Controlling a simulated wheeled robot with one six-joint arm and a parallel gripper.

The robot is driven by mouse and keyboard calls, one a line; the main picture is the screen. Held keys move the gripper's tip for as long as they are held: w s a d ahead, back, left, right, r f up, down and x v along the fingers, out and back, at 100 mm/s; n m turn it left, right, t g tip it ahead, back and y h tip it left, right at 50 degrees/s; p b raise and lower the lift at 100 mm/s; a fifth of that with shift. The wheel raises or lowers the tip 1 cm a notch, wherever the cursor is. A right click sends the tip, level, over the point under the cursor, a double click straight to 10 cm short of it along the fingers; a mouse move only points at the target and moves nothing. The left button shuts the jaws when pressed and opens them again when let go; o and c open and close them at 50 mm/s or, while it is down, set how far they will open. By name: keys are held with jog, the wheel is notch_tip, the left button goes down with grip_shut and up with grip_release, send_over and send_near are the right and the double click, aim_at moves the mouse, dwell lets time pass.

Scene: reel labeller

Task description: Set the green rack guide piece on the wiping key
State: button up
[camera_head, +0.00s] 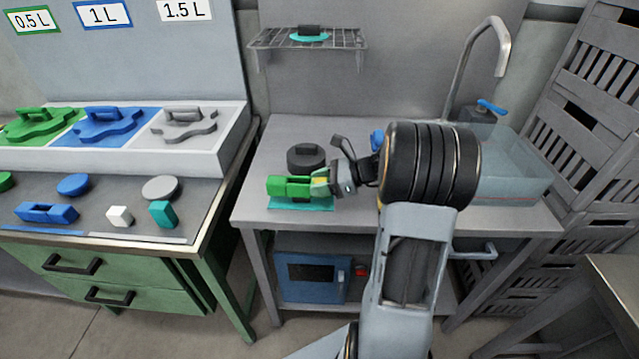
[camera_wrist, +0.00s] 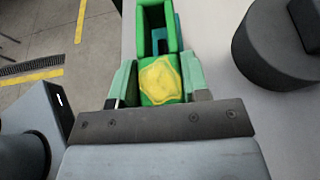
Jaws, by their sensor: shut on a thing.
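The green rack guide piece (camera_head: 288,187) is a block with an open slot, over the left front of the sink table. My gripper (camera_head: 324,183) is shut on its right end; in the wrist view the jaws (camera_wrist: 159,80) clasp it at the sides of a yellow patch. A flat teal piece (camera_head: 302,207), perhaps the wiping key, lies on the table right under the green piece. A little teal also shows beside the green piece in the wrist view (camera_wrist: 178,45). I cannot tell whether the two touch.
A dark round weight (camera_head: 305,159) stands just behind the green piece. A wire shelf (camera_head: 270,40) with another teal piece hangs above. The sink basin (camera_head: 510,180) and tap (camera_head: 490,50) are at right. The left bench (camera_head: 90,220) holds several coloured pieces.

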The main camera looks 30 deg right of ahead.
jog(key=shift+f, duration=0.1)
jog(key=shift+f, duration=0.5)
jog(key=o, duration=1.1)
jog(key=shift+c, duration=0.2)
